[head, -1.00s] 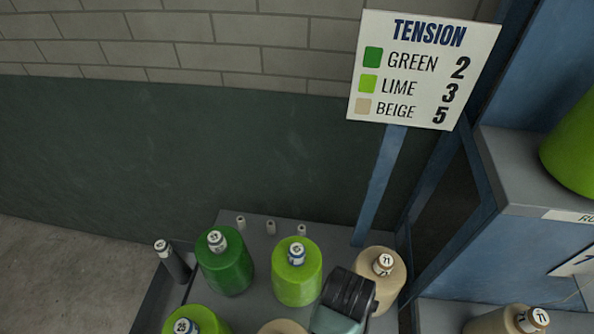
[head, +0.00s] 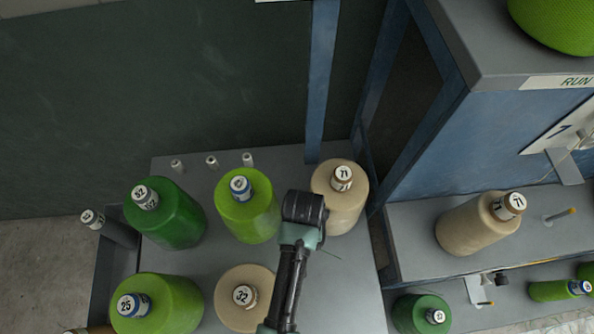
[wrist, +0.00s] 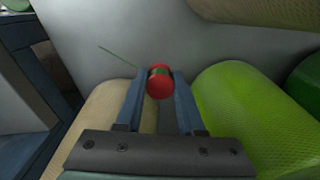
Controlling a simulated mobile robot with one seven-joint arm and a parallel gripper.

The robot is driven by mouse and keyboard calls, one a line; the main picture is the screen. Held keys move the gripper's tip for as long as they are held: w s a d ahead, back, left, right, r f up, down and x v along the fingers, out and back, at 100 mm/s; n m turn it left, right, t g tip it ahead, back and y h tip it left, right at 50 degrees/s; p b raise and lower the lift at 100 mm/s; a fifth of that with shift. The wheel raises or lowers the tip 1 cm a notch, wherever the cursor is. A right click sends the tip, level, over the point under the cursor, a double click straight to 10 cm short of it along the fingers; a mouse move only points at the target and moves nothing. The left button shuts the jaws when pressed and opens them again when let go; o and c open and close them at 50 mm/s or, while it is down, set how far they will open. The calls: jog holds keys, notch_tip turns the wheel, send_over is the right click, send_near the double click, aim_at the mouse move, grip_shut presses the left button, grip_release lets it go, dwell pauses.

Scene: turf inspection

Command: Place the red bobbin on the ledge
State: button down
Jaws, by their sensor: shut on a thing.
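In the wrist view, my gripper (wrist: 163,76) is shut on the red bobbin (wrist: 159,87), a small red piece with a dark green band, held between the two blue fingers. A thin green thread runs off to its upper left. In the head view, my dark gripper body (head: 304,208) is over the grey table, between a lime cone and a beige cone; the fingertips and the bobbin are hidden there. Grey flat surfaces at the right include a shelf (head: 415,228) and a cabinet top (head: 465,45); I cannot tell which is the ledge.
The grey table (head: 200,262) is crowded with a lime cone (head: 247,212), a beige cone (head: 335,205), a dark green cone (head: 172,222) and others. Another beige cone (head: 470,225) lies tilted on the right shelf. A blue post (head: 322,80) rises behind the table.

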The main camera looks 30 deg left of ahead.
notch_tip(320, 180, down, 2)
jog(key=shift+w+f, duration=0.1)
jog(key=shift+w, duration=0.05)
jog(key=shift+f, duration=2.05)
jog(key=shift+f+b, duration=0.2)
jog(key=shift+b, duration=0.1)
jog(key=c, duration=0.5)
grip_release()
